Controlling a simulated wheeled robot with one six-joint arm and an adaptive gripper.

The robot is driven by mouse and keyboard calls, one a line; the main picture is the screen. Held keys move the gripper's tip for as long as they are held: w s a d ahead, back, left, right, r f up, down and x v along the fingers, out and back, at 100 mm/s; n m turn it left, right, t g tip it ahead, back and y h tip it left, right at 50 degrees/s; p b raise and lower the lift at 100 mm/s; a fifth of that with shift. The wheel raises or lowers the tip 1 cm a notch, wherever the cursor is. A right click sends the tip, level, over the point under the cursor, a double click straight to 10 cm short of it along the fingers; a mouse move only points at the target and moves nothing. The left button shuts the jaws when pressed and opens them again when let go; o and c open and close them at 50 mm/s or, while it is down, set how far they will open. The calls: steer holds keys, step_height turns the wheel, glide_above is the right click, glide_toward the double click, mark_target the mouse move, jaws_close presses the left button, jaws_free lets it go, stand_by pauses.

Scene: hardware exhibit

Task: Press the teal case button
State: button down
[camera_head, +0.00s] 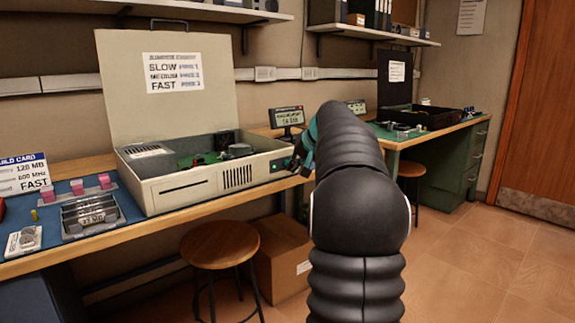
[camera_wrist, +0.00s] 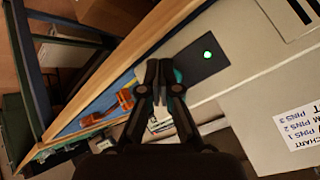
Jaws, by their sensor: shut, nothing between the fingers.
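The beige computer case (camera_head: 205,188) stands on the bench with its lid (camera_head: 125,105) raised. My gripper (camera_head: 298,163) is at the right end of the case's front, largely hidden by my own black arm in the head view. In the wrist view my gripper (camera_wrist: 159,66) is shut and empty, its tips over the edge of a dark panel (camera_wrist: 214,66) on the case front. The panel has a lit green light (camera_wrist: 208,55). A bit of teal (camera_wrist: 178,75) shows beside the right finger, apparently the button, mostly hidden. I cannot tell whether the fingers touch it.
A small display (camera_head: 287,117) stands behind the case's right end. A grey tray (camera_head: 90,215) and pink blocks (camera_head: 90,183) lie left on a blue mat. A round stool (camera_head: 220,244) and a cardboard box (camera_head: 283,258) stand below. A green desk (camera_head: 455,150) is at right.

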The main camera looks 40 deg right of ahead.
steer(key=shift+w+p, duration=0.3)
steer(key=shift+w, duration=0.1)
stand_by(0.5)
steer(key=shift+s, duration=0.15)
steer(key=shift+s+b, duration=0.5)
steer(key=shift+s, duration=0.2)
steer(key=s, duration=0.1)
steer(key=s+b, duration=0.1)
steer(key=s, duration=0.1)
steer(key=s+b, duration=0.1)
steer(key=s, duration=0.1)
steer(key=shift+d, duration=0.25)
stand_by(0.3)
steer(key=shift+d, duration=0.1)
stand_by(0.7)
